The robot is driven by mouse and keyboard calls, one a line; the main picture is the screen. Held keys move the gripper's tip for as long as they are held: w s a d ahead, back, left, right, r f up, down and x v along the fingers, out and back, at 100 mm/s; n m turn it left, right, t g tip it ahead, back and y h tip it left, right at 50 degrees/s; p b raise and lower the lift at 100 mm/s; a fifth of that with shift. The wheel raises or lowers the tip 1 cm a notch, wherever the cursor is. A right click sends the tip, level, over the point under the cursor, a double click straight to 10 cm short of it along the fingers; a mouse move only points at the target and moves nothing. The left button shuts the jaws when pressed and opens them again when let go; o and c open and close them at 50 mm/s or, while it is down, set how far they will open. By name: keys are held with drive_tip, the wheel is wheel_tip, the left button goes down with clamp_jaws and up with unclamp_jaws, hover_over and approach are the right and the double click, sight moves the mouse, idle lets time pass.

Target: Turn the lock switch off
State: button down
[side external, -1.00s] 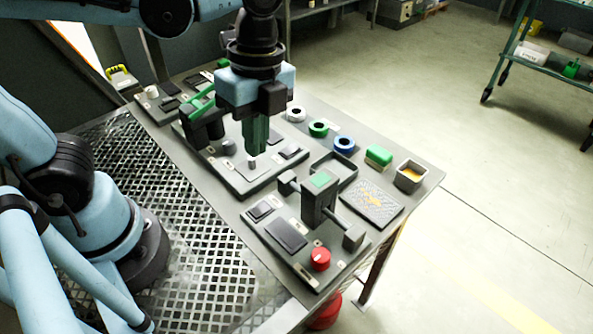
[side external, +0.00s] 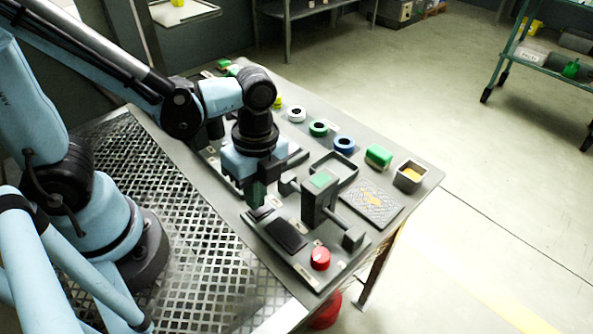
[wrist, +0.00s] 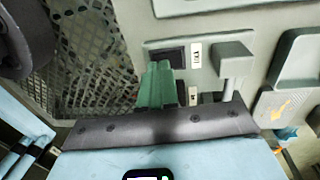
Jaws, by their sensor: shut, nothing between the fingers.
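My gripper (side external: 257,195) points down with its green fingers together and empty, low over the near-left part of the front panel (side external: 307,277). In the wrist view the shut fingertips (wrist: 158,68) cover part of a dark rectangular rocker switch (wrist: 172,56), with a small white label beside it. In the side view only a sliver of this small switch (side external: 262,212) shows below the fingers. I cannot tell whether they touch. A larger dark switch (side external: 287,235) lies nearer the red knob (side external: 320,258). No readable marking shows which switch is the lock.
A grey post with a green top (side external: 320,184) and a side handle (side external: 353,238) stands right of my gripper.

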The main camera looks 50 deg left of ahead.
drive_tip(key=shift+s+f, duration=0.1)
drive_tip(key=shift+f, duration=0.6)
